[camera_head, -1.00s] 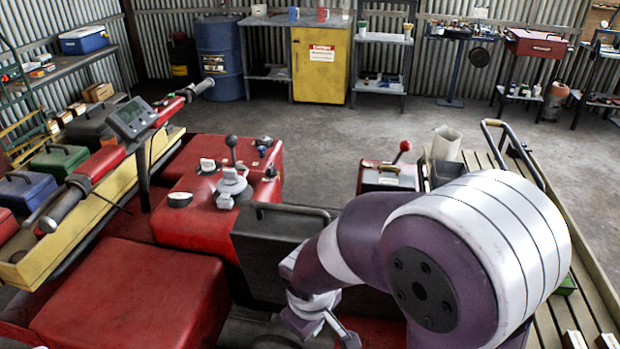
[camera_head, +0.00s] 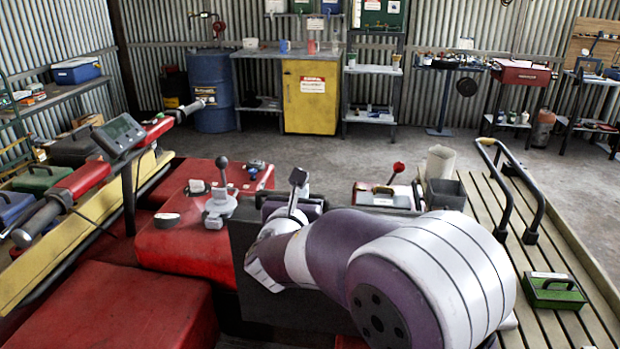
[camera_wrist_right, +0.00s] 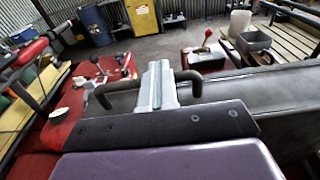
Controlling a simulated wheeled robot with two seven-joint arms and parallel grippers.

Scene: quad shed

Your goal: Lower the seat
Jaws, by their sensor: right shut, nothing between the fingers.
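The seat appears to be the dark grey padded panel (camera_head: 262,304), standing raised behind the red bodywork in the head view. In the right wrist view its grey surface (camera_wrist_right: 245,92) stretches to the right, with a black bar handle (camera_wrist_right: 103,97) at its edge. My right gripper (camera_head: 298,178) is at the seat's upper edge, fingers pointing away from me. In the wrist view its closed grey fingers (camera_wrist_right: 157,70) lie over the middle of the handle with nothing gripped; whether they touch it is unclear. My right arm hides much of the seat. My left gripper is out of view.
The red quad body (camera_head: 185,235) and its handlebar (camera_head: 85,180) are at left. A slatted rack (camera_head: 500,215) with a black rail, a grey bin (camera_head: 445,193) and a green box (camera_head: 555,291) lies at right. Open concrete floor (camera_head: 330,150) is behind.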

